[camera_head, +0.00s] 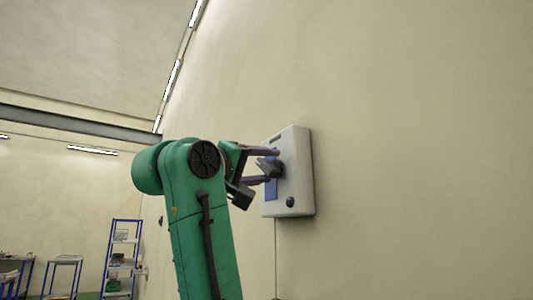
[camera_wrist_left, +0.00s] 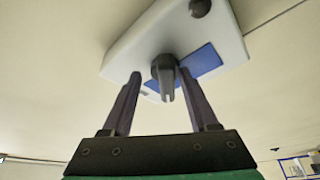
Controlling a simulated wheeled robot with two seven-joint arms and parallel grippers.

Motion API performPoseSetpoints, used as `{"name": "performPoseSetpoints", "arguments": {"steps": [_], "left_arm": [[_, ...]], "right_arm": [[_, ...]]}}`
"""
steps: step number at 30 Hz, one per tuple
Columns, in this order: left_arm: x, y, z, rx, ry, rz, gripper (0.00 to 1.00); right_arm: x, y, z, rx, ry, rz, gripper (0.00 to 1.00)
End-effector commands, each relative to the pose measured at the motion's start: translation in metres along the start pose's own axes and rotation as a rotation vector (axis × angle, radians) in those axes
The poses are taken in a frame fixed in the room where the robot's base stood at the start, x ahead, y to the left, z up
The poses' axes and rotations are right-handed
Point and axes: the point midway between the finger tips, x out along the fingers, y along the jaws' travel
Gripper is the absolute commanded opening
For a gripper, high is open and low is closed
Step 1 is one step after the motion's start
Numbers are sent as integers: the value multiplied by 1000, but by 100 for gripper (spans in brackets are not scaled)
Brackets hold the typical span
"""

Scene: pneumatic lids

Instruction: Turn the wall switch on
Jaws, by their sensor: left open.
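The wall switch is a light grey box (camera_head: 295,172) on the beige wall, with a blue panel and a dark rotary handle (camera_head: 270,166) at its middle. It also shows in the left wrist view as a box (camera_wrist_left: 222,38) with a dark handle (camera_wrist_left: 163,75) and a round black knob (camera_wrist_left: 200,8). My left gripper (camera_head: 276,166) is open at the front of the box. In the left wrist view its two fingers (camera_wrist_left: 160,75) stand either side of the handle, apart from it as far as I can see. My right gripper is not in view.
A cable (camera_head: 275,250) runs down the wall below the box. A blue shelf rack (camera_head: 122,262) and tables (camera_head: 65,262) stand far off at the lower left. The wall around the box is bare.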

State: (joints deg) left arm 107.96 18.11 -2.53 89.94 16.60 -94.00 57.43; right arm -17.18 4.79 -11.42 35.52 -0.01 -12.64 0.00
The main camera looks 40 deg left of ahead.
Motion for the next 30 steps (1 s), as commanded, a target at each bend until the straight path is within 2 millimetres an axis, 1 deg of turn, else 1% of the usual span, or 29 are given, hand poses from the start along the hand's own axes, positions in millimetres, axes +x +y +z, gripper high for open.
{"name": "performPoseSetpoints", "arguments": {"steps": [1,2,8,9,11,12,13,19,26,30], "left_arm": [[5,0,0,-1,-2,0,55],[6,0,0,-1,-1,1,55],[5,-1,1,-1,-1,1,55],[5,-1,1,-1,-1,1,40],[5,-1,1,-1,-1,1,17],[5,-1,1,-1,-2,0,1],[5,-2,1,-1,-2,-1,0],[6,-2,2,0,-6,-2,0],[6,-4,3,14,-8,1,0],[6,-5,4,53,-9,16,0]], "right_arm": [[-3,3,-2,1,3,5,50],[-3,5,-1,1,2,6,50],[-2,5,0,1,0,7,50],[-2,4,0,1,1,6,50],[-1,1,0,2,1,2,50],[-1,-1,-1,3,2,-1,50],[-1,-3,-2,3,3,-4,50],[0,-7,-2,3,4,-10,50],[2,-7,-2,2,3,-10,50],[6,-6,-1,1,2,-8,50]]}}
